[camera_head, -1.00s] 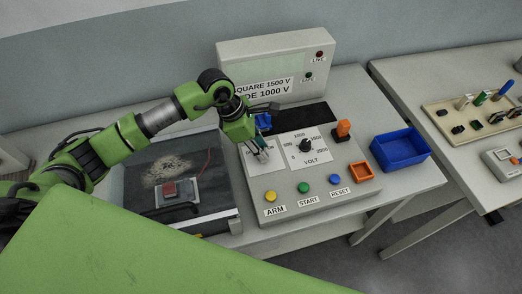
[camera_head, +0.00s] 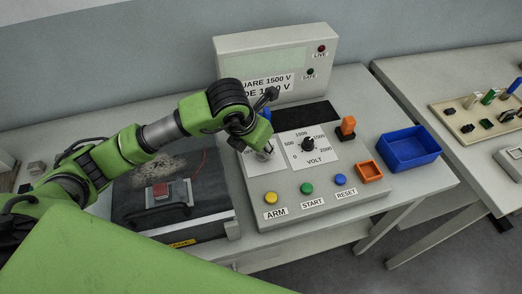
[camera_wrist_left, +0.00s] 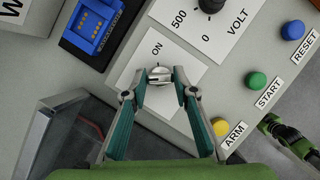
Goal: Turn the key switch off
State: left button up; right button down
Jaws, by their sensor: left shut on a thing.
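The key switch (camera_wrist_left: 158,73) is a small silver key on a white plate (camera_wrist_left: 133,84) marked ON, seen in the left wrist view. My left gripper (camera_wrist_left: 160,82) is shut on the key, with one fingertip on each side of it. In the head view my left gripper (camera_head: 266,154) reaches down over the left part of the grey control panel (camera_head: 330,200), and its fingers mostly hide the key.
A volt dial (camera_head: 308,145) sits right of the key plate. Yellow ARM (camera_head: 271,198), green START (camera_head: 306,188) and blue RESET (camera_head: 340,179) buttons line the front. A blue connector (camera_wrist_left: 93,24) is behind the plate. A blue bin (camera_head: 408,150) stands to the right.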

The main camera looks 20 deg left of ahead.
pick_arm(q)
jog(key=shift+n+b, duration=0.35)
jog(key=shift+n, duration=0.35)
jog(key=shift+y, duration=0.3)
jog(key=o, duration=1.1)
jog(key=v, duration=1.2)
